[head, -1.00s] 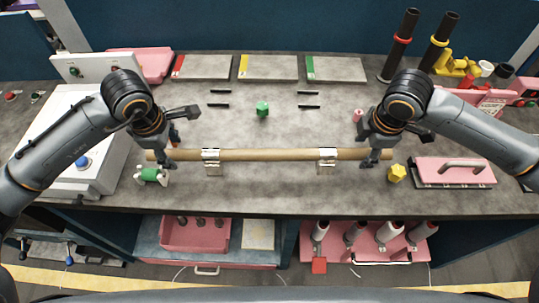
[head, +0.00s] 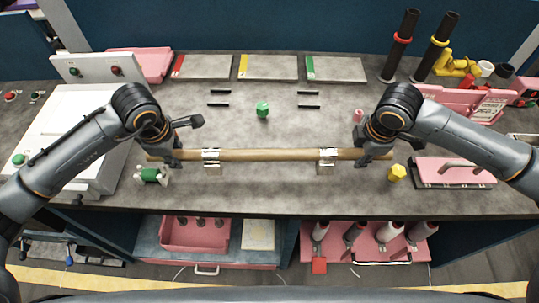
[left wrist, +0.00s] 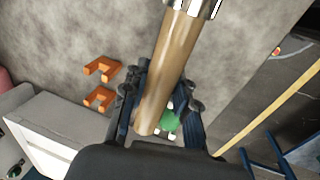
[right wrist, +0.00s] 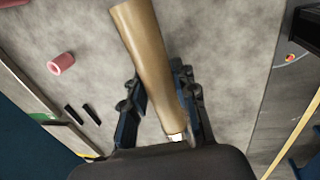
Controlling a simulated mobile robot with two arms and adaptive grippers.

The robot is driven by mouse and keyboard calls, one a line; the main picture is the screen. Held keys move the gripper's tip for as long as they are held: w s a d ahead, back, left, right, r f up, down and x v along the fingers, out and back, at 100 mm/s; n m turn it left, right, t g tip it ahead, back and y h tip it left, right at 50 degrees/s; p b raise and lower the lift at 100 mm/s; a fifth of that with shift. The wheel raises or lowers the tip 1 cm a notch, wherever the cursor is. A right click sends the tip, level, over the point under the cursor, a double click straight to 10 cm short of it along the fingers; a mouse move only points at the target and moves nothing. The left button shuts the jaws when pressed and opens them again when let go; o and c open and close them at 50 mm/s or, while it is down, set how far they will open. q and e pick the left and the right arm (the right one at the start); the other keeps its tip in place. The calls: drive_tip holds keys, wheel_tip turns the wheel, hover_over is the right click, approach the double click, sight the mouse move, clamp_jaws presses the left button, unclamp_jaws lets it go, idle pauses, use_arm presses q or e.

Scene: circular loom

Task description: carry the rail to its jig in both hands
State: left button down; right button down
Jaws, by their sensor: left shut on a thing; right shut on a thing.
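The rail is a long brown rod (head: 268,155) lying left to right across the front of the bench, with silver pieces (head: 211,154) (head: 326,154) around it at two places. My left gripper (head: 172,158) is shut on its left end; the left wrist view shows the rod (left wrist: 170,65) between the fingers. My right gripper (head: 372,156) is shut on its right end, and the rod (right wrist: 146,45) lies between those fingers too. The rail is level, at or just above its supports. Two pairs of black bars (head: 218,98) (head: 308,100) lie further back; I cannot tell whether they are the jig.
A green knob-like piece (head: 262,109) stands between the black bars. A green-and-white spool (head: 152,175) lies near the left end, a yellow piece (head: 397,172) near the right. Orange brackets (left wrist: 102,69) show in the left wrist view.

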use_arm(q)
drive_tip(key=shift+w+r, duration=0.15)
drive_tip(key=shift+r, duration=0.05)
use_arm(e)
drive_tip(key=shift+w+r, duration=0.1)
drive_tip(key=shift+r, duration=0.05)
